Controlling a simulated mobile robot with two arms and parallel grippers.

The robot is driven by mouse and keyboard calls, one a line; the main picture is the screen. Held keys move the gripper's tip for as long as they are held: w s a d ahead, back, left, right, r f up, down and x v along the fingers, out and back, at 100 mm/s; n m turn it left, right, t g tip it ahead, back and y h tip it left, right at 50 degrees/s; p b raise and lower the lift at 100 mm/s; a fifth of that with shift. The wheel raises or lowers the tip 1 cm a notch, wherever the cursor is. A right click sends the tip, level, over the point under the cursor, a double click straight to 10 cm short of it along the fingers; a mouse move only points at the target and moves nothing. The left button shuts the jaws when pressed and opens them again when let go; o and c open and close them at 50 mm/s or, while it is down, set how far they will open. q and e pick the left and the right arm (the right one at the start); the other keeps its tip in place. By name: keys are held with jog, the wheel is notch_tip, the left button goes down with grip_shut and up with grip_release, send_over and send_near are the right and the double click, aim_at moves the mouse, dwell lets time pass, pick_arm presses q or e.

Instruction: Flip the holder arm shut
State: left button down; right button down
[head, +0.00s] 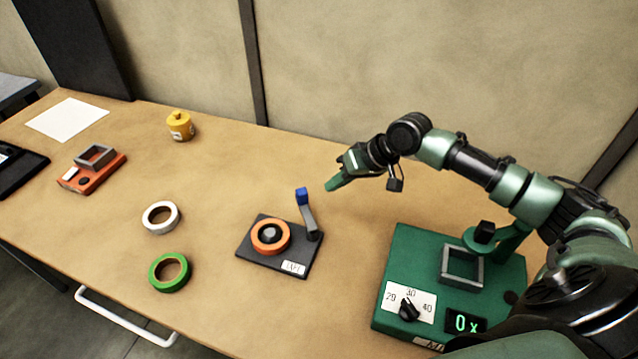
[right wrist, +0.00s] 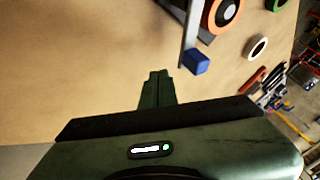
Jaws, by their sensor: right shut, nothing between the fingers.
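The holder arm (head: 308,216) is a grey lever with a blue tip (head: 303,196). It stands raised at the right side of a dark tape holder base (head: 258,256). An orange tape roll (head: 270,237) sits on that base around a hub. My right gripper (head: 333,184) is shut and empty, in the air to the right of the blue tip, apart from it. In the right wrist view the shut fingers (right wrist: 156,86) point towards the blue tip (right wrist: 196,62), which lies ahead and to the right. My left gripper is not in view.
A white roll (head: 161,218) and a green roll (head: 170,272) lie left of the holder. A green machine with a dial (head: 408,308) stands at the right front, under my right arm. A yellow pot (head: 180,126) and red device (head: 92,170) stand farther left.

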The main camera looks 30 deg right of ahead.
aim_at(306, 206)
jog(key=a, duration=0.1)
jog(key=a+p, duration=0.1)
jog(key=a, duration=0.2)
jog(key=shift+w+f, duration=0.1)
jog(key=shift+w, duration=0.25)
jog(key=shift+a+p, duration=0.1)
jog(key=shift+p, duration=0.2)
